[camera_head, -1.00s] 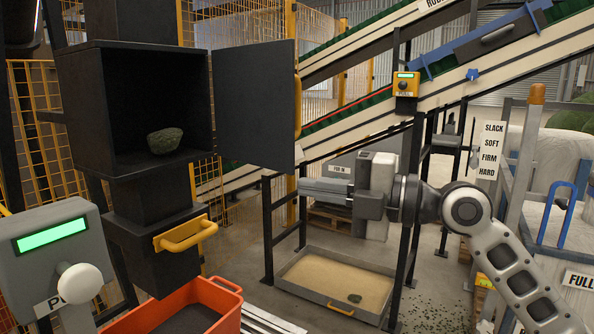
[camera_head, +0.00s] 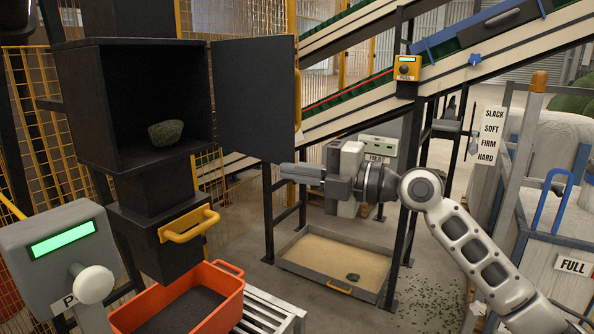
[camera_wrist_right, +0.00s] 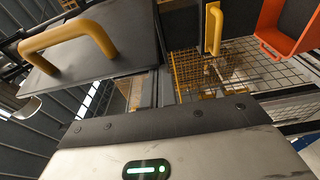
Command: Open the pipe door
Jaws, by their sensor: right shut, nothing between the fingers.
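The pipe door (camera_head: 252,98) is a dark flat panel with a yellow handle (camera_head: 298,101) on its right edge. It stands swung open to the right of a dark box (camera_head: 85,110) in the pipe, and a greenish lump (camera_head: 166,133) lies inside. My right gripper (camera_head: 284,172) is shut and empty, below and in front of the door's lower right corner, apart from the handle. In the right wrist view a dark panel (camera_wrist_right: 115,25) with a yellow handle (camera_wrist_right: 65,38) shows at the upper left. My left gripper is not in view.
A drawer-like box with a yellow handle (camera_head: 189,224) is below the opening. An orange bin (camera_head: 215,310) and a grey console with a green screen (camera_head: 62,245) stand at the lower left. A sand tray (camera_head: 335,258) lies on the floor. A conveyor (camera_head: 370,107) slopes behind my arm.

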